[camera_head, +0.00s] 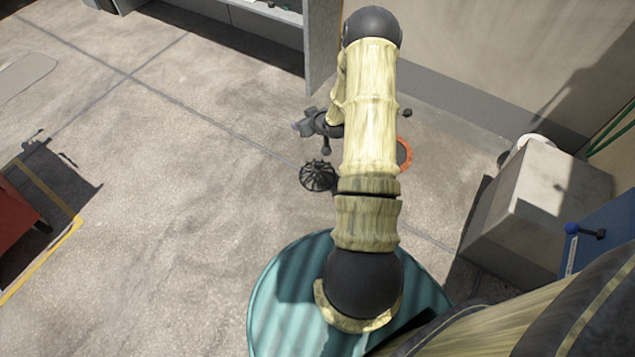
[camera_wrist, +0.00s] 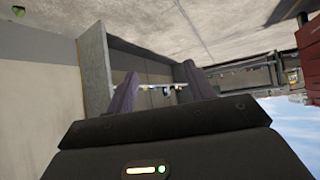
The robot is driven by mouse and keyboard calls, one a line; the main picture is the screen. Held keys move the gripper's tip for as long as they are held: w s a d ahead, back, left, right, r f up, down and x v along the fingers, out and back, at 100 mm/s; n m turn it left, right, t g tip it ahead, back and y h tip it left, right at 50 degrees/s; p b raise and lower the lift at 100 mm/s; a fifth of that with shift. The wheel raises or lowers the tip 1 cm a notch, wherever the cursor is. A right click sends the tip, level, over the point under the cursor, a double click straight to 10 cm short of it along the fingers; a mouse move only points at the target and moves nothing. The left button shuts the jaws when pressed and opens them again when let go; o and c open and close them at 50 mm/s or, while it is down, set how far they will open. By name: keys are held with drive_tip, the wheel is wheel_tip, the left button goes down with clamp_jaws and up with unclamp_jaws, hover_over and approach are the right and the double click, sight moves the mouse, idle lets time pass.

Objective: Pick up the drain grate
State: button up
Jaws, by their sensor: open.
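The drain grate (camera_head: 318,175) appears to be the dark, round, ribbed dome on the concrete floor, left of my arm in the head view. I cannot pick it out in the wrist view. My gripper (camera_head: 299,126) is beyond and a little left of the grate in the head view, apart from it. In the wrist view my gripper (camera_wrist: 160,92) shows two purple-grey fingers spread apart with nothing between them. The wrist camera looks across at a shelf and wall, not at the grate.
An orange ring (camera_head: 405,155) lies partly behind my arm. A grey block (camera_head: 525,200) stands at right, beside a blue box (camera_head: 605,235). A grey shelf unit (camera_head: 322,45) stands at the back. A red object (camera_head: 18,205) is at far left. The left floor is mostly clear.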

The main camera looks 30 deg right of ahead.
drive_tip(key=s+d+f+m+t+h+b, duration=0.1)
drive_tip(key=s+d+f+t+b, duration=0.1)
drive_tip(key=f+b, duration=0.5)
drive_tip(key=s+d+f+m+t+h+b, duration=0.1)
drive_tip(key=s+f+b, duration=0.4)
drive_tip(key=f, duration=1.5)
drive_tip(key=s+d+f+m+t+h+b, duration=0.1)
drive_tip(key=s+d+f+m+t+b, duration=0.1)
drive_tip(key=f+b, duration=0.8)
wheel_tip(320, 180, down, 4)
drive_tip(key=s+d+t, duration=0.1)
drive_tip(key=s+t, duration=0.1)
drive_tip(key=shift+d+f+m+t, duration=0.15)
drive_tip(key=shift+d+m+t, duration=0.25)
drive_tip(key=shift+w+b, duration=0.1)
drive_tip(key=shift+b, duration=0.25)
